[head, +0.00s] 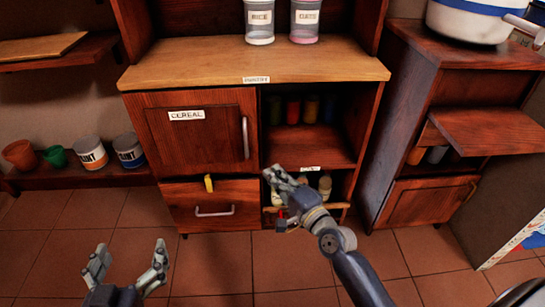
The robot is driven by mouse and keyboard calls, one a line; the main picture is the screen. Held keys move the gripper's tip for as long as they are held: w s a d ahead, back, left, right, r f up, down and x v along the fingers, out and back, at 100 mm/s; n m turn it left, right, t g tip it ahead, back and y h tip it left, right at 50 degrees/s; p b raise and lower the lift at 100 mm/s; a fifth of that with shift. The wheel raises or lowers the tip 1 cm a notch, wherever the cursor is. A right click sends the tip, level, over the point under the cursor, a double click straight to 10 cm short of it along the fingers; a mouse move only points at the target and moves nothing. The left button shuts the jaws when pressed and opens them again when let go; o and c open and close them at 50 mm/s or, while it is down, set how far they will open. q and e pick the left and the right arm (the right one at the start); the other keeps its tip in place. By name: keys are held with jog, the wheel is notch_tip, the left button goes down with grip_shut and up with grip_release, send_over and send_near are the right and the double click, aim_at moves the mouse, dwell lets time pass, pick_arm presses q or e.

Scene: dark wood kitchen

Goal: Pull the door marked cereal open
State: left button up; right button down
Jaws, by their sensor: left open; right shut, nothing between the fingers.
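The door marked cereal (195,140) is the upper left front of the wooden pantry cabinet, with a white "CEREAL" label (186,115). It looks shut. Its upright metal handle (245,138) is at the door's right edge. My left gripper (126,256) is open and empty, low in front of the cabinet and below the door, apart from it. My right gripper (270,175) is shut and empty, in front of the lower open shelf, right of and below the handle. It hides part of the lower shelf's contents.
A drawer (213,205) with a metal handle and a yellow tag lies below the door. Open shelves to the right hold several jars (293,110). Canisters (306,20) stand on the cabinet top. Pots and paint cans (90,152) stand at left. The tiled floor in front is clear.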

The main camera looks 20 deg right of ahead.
pick_arm(q)
notch_tip(320, 180, up, 10)
jog(key=d+t+h+b, duration=0.1)
jog(key=t+h+b, duration=0.1)
jog(key=t, duration=0.3)
jog(key=shift+w+d+r+t, duration=0.15)
jog(key=shift+d+r+t, duration=0.1)
jog(key=shift+d+t, duration=0.1)
pick_arm(e)
jog(key=x, duration=0.9)
jog(key=shift+w, duration=0.35)
pick_arm(q)
jog(key=shift+a+f, duration=0.1)
jog(key=shift+f, duration=0.2)
pick_arm(e)
jog(key=shift+s+a, duration=0.15)
